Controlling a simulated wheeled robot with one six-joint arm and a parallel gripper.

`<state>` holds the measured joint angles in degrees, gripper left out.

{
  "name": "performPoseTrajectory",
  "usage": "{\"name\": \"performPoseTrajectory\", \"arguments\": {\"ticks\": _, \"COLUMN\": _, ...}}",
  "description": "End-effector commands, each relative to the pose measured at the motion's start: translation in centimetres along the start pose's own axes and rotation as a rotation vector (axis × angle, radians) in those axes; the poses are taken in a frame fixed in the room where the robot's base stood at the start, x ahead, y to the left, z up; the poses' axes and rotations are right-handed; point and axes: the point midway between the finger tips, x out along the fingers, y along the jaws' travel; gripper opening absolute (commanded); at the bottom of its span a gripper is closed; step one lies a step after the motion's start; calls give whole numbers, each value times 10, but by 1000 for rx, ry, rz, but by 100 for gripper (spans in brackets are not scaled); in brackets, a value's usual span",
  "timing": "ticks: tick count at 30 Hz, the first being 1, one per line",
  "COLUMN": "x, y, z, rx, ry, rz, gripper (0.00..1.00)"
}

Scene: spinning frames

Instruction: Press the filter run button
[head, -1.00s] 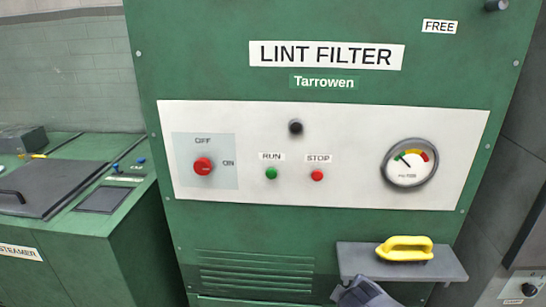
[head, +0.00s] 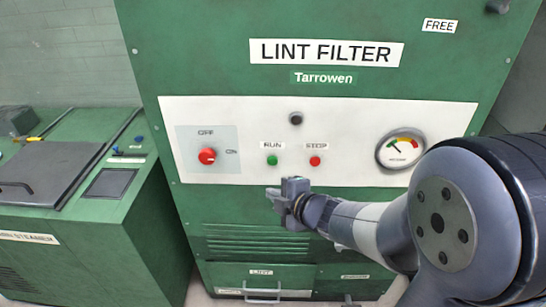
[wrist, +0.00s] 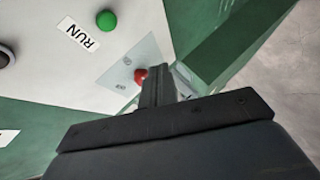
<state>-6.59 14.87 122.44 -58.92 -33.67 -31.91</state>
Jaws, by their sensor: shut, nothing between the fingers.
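The lint filter's white panel (head: 350,170) carries a green button (head: 272,160) under the label RUN. The green button also shows in the wrist view (wrist: 106,20), at the upper left beside its tilted label. A red button (head: 315,161) under STOP is to its right. A red rotary switch (head: 207,156) marked OFF and ON is to its left. My gripper (head: 272,194) is shut and empty, just below the green button in the head view. In the wrist view its shut fingers (wrist: 157,78) overlap the red switch. I cannot tell the gap to the panel.
A drawer marked LINT (head: 262,288) is below. A green steamer cabinet (head: 70,220) stands at left.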

Motion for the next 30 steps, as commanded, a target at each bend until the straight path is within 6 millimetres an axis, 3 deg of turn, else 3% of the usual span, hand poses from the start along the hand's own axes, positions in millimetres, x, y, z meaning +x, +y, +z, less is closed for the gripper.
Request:
{"name": "performPoseTrajectory", "arguments": {"ticks": 11, "x": 4, "y": 3, "z": 3, "rx": 2, "ry": -2, "rz": -1, "gripper": 0}}
{"name": "performPoseTrajectory", "arguments": {"ticks": 30, "x": 56, "y": 42, "z": 42, "rx": 3, "ry": -3, "rz": -1, "gripper": 0}}
